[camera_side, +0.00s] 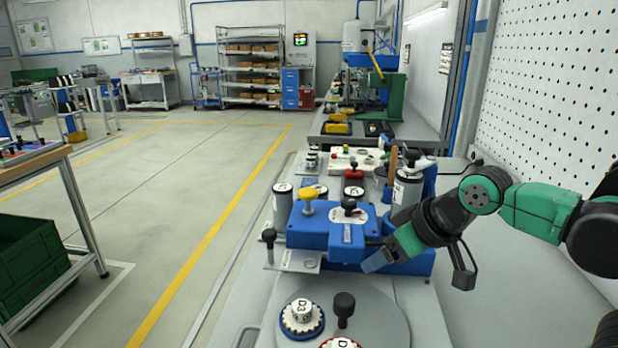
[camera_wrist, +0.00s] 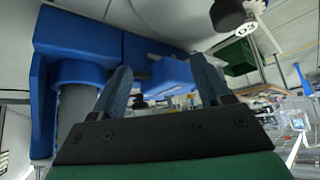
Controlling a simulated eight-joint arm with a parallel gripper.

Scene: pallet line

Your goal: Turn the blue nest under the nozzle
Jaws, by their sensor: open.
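A round grey turntable (camera_side: 378,318) fills the near foreground of the side view, cut off by the bottom edge. The blue nest (camera_side: 302,322) sits on its left, holding a white cap marked D3. A red nest (camera_side: 340,345) is partly cut off at the bottom. A black knob (camera_side: 344,305) stands up from the turntable between them. The knob also shows at the top of the wrist view (camera_wrist: 228,14), beside the D3 cap (camera_wrist: 247,30). My gripper (camera_side: 375,262) is open and empty beside the blue machine, behind the knob; its blue fingers show apart in the wrist view (camera_wrist: 163,85). I cannot make out the nozzle.
The blue machine (camera_side: 340,232) with yellow and black knobs stands directly behind the turntable. A grey cylinder (camera_side: 406,192) and a small black-topped post (camera_side: 269,243) flank it. A green bin (camera_side: 35,255) is on the floor at left. Bench space right of the turntable is clear.

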